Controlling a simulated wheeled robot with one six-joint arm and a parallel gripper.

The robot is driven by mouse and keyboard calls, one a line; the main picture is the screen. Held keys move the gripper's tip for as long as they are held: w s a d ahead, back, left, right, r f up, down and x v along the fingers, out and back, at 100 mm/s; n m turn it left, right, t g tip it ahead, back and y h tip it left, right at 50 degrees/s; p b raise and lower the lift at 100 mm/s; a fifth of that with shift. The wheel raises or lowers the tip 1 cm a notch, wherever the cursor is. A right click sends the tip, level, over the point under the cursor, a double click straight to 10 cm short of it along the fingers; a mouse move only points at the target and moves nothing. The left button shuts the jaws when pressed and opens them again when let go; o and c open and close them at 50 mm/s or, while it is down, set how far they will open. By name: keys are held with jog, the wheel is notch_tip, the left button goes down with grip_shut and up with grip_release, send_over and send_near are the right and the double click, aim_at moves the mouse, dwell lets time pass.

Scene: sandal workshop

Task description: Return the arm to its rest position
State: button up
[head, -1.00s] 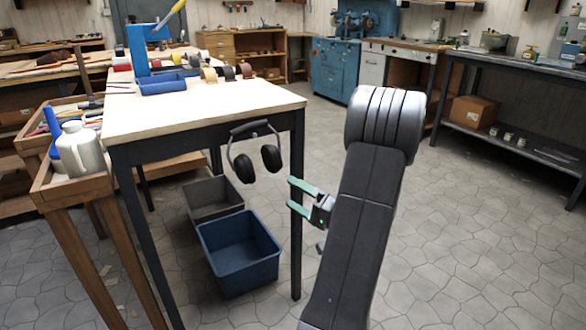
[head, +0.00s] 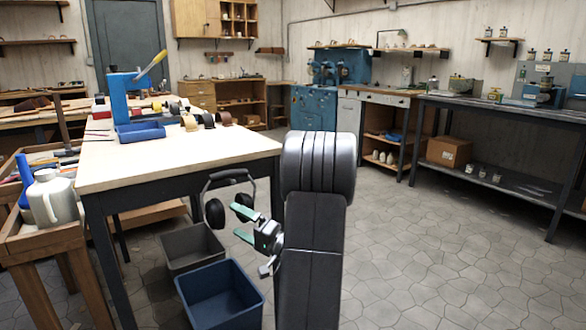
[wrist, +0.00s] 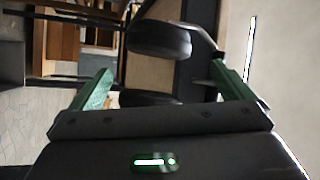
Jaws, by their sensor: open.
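My gripper (head: 243,224) is in the middle of the head view, left of my upright arm, with its green fingers apart and pointing left. In the wrist view the two green fingers (wrist: 168,92) are spread wide with nothing clasped between them. Black ear defenders (head: 215,211) hang at the front right corner of the workbench (head: 150,168), just left of my gripper in the head view. In the wrist view their dark cups (wrist: 160,38) show ahead of and between the fingers. I cannot tell the exact gap to them.
A blue bin (head: 222,296) and a grey bin (head: 190,248) stand on the floor below my gripper. A wooden cart (head: 22,240) with a pale jug (head: 50,197) is at the left. A dark metal bench (head: 500,110) stands at the right. The floor (head: 430,240) between is clear.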

jog(key=shift+r+p+x, duration=0.2)
jog(key=shift+p+x, duration=0.25)
jog(key=shift+x, duration=0.8)
jog(key=shift+f+b, duration=0.25)
jog(key=shift+b, duration=0.15)
